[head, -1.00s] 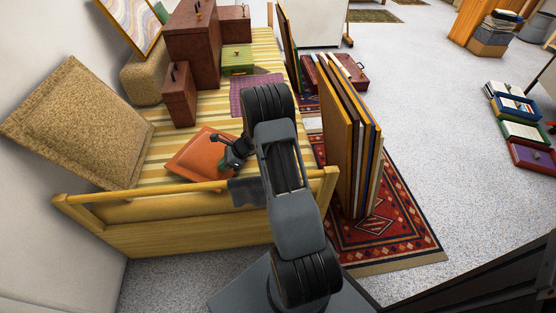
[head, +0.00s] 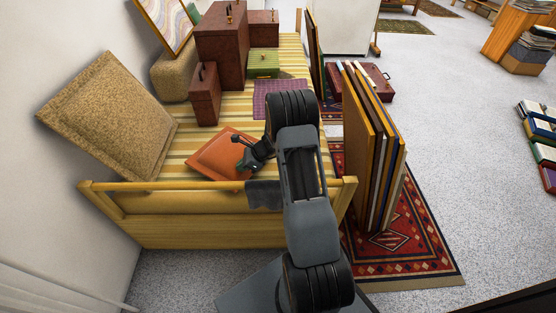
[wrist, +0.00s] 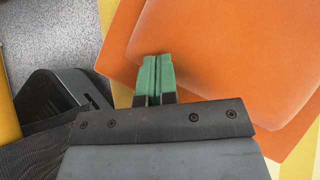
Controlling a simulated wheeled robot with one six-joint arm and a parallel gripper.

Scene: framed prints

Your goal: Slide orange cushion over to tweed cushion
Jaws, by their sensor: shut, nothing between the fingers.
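The orange cushion (head: 222,154) lies flat on the striped yellow seat of a wooden daybed. The tweed cushion (head: 112,112), tan and large, leans against the wall at the left end of the daybed, a short gap left of the orange one. My gripper (head: 241,150) is at the right part of the orange cushion. In the wrist view its green fingertips (wrist: 154,75) are shut together with nothing between them, over the near edge of the orange cushion (wrist: 235,60). I cannot tell whether they press on it.
The daybed's wooden end rail (head: 165,185) runs in front of the cushions, with a dark cloth (head: 264,194) hanging over it. Brown cases (head: 221,45) and a purple cloth (head: 279,98) lie behind. Framed prints (head: 372,150) stand to the right on a red rug.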

